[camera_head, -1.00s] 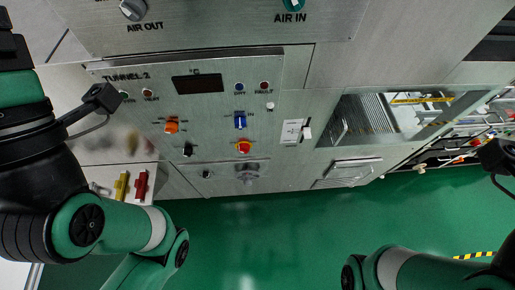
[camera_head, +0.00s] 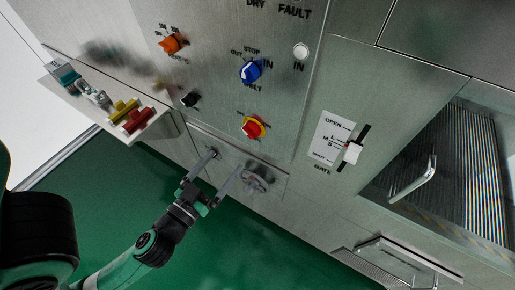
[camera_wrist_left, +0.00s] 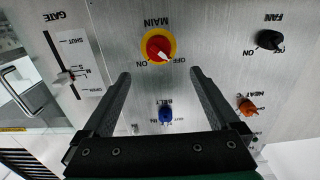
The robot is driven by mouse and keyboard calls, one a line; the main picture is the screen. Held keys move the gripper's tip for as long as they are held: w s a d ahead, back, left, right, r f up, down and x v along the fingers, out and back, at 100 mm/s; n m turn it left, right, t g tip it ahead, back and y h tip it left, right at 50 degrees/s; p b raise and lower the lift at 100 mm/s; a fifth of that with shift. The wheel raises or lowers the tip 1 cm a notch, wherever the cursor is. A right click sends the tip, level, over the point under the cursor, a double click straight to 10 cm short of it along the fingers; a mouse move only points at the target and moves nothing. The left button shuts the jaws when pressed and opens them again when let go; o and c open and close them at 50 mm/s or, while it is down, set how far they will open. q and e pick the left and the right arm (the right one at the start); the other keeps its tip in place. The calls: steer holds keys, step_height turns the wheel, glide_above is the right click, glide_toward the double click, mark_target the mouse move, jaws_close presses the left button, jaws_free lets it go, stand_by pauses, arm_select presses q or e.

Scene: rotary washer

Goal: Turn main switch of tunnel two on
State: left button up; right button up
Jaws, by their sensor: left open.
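The main switch is a red knob on a yellow ring (camera_head: 253,128), low on the steel panel in the head view. It also shows at the top centre of the left wrist view (camera_wrist_left: 158,47), under the upside-down label MAIN; its white pointer appears turned towards OFF. My left gripper (camera_head: 225,163) is open and empty, just below the switch in the head view. In the left wrist view its two fingers (camera_wrist_left: 160,73) are spread, with the knob beyond and between the tips, apparently not touched. My right gripper is not in view.
A blue belt knob (camera_head: 250,72), an orange heat knob (camera_head: 172,44) and a black fan knob (camera_head: 190,100) sit nearby. The gate slider (camera_head: 352,152) is to the right. A side shelf carries red (camera_head: 138,120) and yellow handles. Green floor is open below.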

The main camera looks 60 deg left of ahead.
mark_target(247, 134)
arm_select(q)
steer(key=p+x, duration=0.2)
steer(key=x, duration=0.1)
steer(key=p+x, duration=0.2)
steer(key=x, duration=0.2)
steer(key=p+x, duration=0.3)
steer(key=x, duration=0.1)
steer(key=shift+d+r, duration=0.1)
steer(key=shift+r, duration=0.2)
steer(key=shift+w+a+f, duration=0.15)
steer(key=shift+w+a, duration=0.1)
steer(key=shift+w, duration=0.15)
steer(key=c, duration=1.4)
